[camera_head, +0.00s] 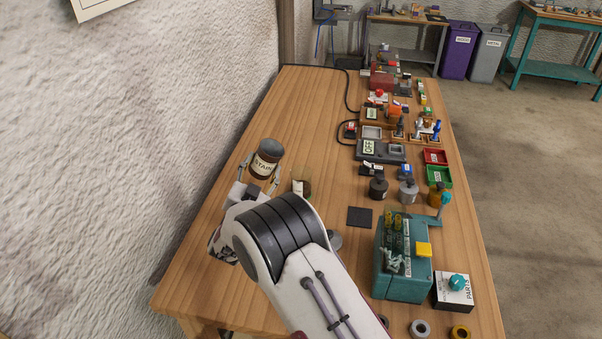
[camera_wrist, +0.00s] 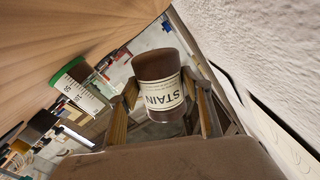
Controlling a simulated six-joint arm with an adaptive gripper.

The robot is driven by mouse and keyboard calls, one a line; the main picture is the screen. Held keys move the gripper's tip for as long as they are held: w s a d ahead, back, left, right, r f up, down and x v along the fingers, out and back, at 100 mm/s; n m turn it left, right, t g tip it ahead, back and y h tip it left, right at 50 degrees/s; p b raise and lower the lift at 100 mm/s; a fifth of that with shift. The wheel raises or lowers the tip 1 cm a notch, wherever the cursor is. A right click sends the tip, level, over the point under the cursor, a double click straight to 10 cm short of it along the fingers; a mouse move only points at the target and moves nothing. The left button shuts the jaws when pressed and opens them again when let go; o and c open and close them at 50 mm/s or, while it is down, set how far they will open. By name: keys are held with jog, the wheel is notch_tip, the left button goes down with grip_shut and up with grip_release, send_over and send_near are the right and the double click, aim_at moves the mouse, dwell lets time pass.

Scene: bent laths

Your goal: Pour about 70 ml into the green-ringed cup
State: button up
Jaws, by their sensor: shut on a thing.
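My gripper (camera_head: 260,171) is shut on a brown jar (camera_head: 265,160) labelled STAIN and holds it near the wall at the left of the bench. In the wrist view the jar (camera_wrist: 160,88) sits between both fingers, its label facing the camera. In the head view it looks nearly upright, with a grey top. The green-ringed cup (camera_wrist: 75,84) shows in the wrist view as a clear cup with scale marks and a green rim.
A dark square pad (camera_head: 360,217) lies right of my arm. The rough wall (camera_head: 150,130) is close on the left. The bench beyond the jar is bare.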

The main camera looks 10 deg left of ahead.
aim_at(255, 157)
jog(key=shift+a+r+n, duration=0.5)
jog(key=shift+r+n, duration=0.15)
jog(key=shift+n, duration=0.55)
jog(key=shift+a+r+n, duration=0.45)
jog(key=shift+r+n, duration=0.2)
jog(key=shift+n, duration=0.55)
jog(key=shift+r, duration=0.1)
jog(key=shift+a, duration=0.2)
